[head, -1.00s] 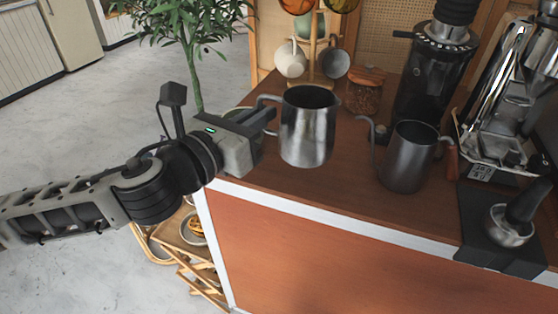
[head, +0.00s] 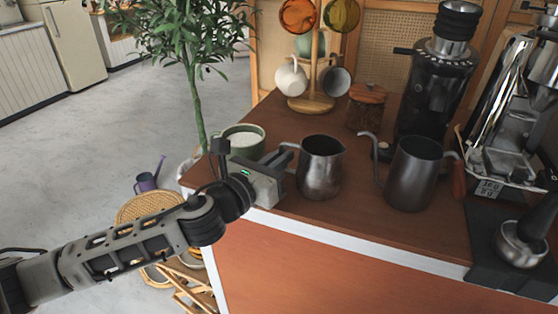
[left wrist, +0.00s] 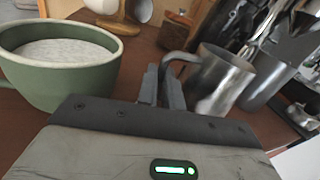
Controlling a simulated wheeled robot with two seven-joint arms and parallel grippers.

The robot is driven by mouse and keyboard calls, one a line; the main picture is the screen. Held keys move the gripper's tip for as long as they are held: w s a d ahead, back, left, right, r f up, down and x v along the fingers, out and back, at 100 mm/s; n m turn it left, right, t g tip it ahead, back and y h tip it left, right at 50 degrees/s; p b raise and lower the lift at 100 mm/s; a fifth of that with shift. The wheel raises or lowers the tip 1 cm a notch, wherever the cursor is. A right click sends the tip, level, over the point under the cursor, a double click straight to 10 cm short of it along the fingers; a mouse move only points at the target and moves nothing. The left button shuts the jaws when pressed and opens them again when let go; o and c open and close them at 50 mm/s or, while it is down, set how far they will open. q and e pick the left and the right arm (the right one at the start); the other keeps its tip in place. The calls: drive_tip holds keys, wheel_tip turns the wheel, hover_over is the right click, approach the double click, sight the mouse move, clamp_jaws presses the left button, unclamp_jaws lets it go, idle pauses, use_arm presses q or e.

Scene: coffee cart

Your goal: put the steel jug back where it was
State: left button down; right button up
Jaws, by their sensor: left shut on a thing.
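The steel jug (head: 321,170) is upright at the front left of the wooden counter in the head view, and its base looks to be at or very near the top. My left gripper (head: 287,157) is to its left and shut on its handle. In the left wrist view the jug (left wrist: 222,80) shows beyond the fingers (left wrist: 164,84), which close around the handle at its left side. The exact gap under the jug cannot be told. My right gripper is not in view.
A dark gooseneck kettle (head: 414,175) stands right of the jug. A mug stand (head: 311,103), a lidded jar (head: 366,107) and a grinder (head: 436,90) stand behind.

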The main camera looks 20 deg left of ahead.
use_arm(q)
drive_tip(key=c, duration=1.9)
unclamp_jaws()
drive_tip(key=shift+f, duration=0.1)
drive_tip(key=o, duration=0.4)
drive_tip(key=shift+c, duration=0.2)
